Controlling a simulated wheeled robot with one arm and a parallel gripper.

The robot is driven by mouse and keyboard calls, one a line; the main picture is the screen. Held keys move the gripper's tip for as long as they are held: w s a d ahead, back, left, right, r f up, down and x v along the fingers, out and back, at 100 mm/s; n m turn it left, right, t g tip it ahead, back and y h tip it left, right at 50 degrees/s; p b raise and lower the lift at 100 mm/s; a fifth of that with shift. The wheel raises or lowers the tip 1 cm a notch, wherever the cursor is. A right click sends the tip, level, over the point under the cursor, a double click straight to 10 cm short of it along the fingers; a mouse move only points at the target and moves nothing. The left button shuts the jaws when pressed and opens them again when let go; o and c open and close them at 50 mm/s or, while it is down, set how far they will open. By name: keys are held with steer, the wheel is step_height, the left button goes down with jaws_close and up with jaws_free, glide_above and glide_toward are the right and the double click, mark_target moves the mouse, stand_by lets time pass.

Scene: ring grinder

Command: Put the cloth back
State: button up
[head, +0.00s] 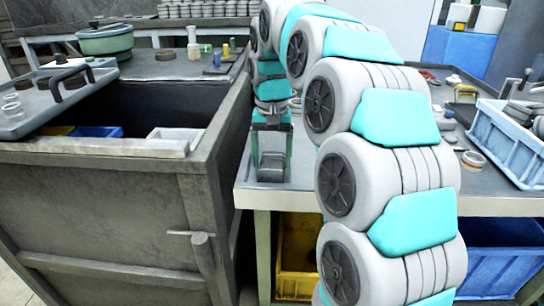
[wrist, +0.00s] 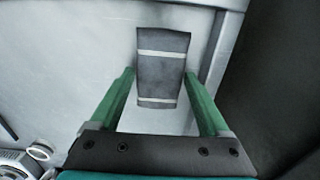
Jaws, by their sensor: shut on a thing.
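The cloth (wrist: 161,66) is dark grey with two pale stripes and looks folded into a narrow strip. My gripper (wrist: 159,82) has its two green fingers on either side of the cloth, shut on it. In the head view the gripper (head: 271,150) points down over the left end of the grey worktable, with the cloth (head: 271,169) between its fingers. The cloth is at or just above the tabletop; I cannot tell whether it touches.
The worktable (head: 478,183) carries a blue crate (head: 505,143) at the right and small items. Left, across a narrow gap, stands a dark cabinet (head: 100,215) with an open bay, a handled tray (head: 55,97) and a green pot (head: 105,40). My arm hides the table's middle.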

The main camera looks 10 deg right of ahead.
steer(key=o, duration=1.2)
steer(key=shift+f, duration=0.15)
steer(key=shift+c, duration=0.2)
